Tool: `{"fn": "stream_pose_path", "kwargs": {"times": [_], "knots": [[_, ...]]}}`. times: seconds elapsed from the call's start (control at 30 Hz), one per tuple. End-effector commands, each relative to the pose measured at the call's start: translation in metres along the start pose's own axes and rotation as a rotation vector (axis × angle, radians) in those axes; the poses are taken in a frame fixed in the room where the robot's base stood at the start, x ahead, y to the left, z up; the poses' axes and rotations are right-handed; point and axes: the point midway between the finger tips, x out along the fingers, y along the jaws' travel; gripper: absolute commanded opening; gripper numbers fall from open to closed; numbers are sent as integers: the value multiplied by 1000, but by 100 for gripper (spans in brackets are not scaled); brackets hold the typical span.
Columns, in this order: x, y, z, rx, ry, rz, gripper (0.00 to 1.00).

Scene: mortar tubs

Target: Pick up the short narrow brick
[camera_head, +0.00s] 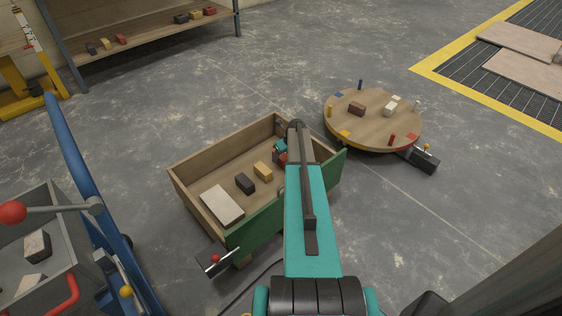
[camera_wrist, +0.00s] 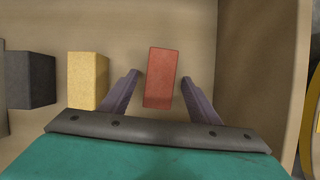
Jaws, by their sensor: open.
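A red brick (camera_wrist: 161,78) lies on the floor of the wooden box, and it looks narrower than the yellow brick (camera_wrist: 88,80) and dark brick (camera_wrist: 30,80) left of it in the wrist view. My gripper (camera_wrist: 160,76) is open, with one finger on each side of the red brick and a gap on both sides. I cannot tell how far the fingertips are above the box floor. In the head view the red brick (camera_head: 283,159) is partly hidden by my arm. The yellow brick (camera_head: 263,171) and dark brick (camera_head: 245,183) show beside it.
The wooden box (camera_head: 190,165) has raised walls and a green front. A pale slab (camera_head: 222,205) lies in its left part. A round table (camera_head: 372,125) with several small blocks stands to the right. A blue-framed cart (camera_head: 78,180) is at left and a shelf (camera_head: 150,40) behind.

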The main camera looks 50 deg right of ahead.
Motion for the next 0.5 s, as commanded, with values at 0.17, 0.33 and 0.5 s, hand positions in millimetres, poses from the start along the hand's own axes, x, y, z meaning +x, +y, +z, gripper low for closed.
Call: {"fn": "stream_pose_path", "kwargs": {"times": [0.17,0.33,0.5], "knots": [[23,0,1,-1,0,0,56],[27,0,1,-1,-1,0,56],[27,1,1,-1,-1,0,56]]}}
